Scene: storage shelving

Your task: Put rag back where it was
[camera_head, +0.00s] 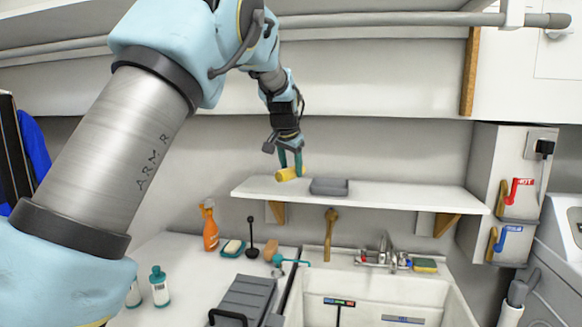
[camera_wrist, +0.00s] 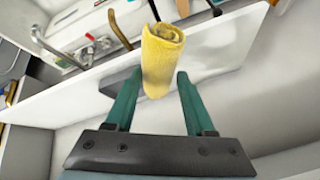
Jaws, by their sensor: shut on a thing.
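The rag (camera_head: 286,174) is a rolled yellow cloth. In the camera_head view it is at my gripper's fingertips, by the left part of the white wall shelf (camera_head: 400,196). My gripper (camera_head: 291,163) points down and is shut on the rag. In the camera_wrist view the rag (camera_wrist: 162,58) stands out beyond and between the green fingers (camera_wrist: 154,88), with the shelf (camera_wrist: 222,58) behind it. I cannot tell whether the rag touches the shelf.
A grey object (camera_head: 329,187) lies on the shelf just right of the rag; the shelf's right part is clear. Below are an orange spray bottle (camera_head: 209,226), a plunger (camera_head: 252,240), a faucet (camera_head: 385,250) and a sink (camera_head: 375,285). A rail (camera_head: 400,19) runs above.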

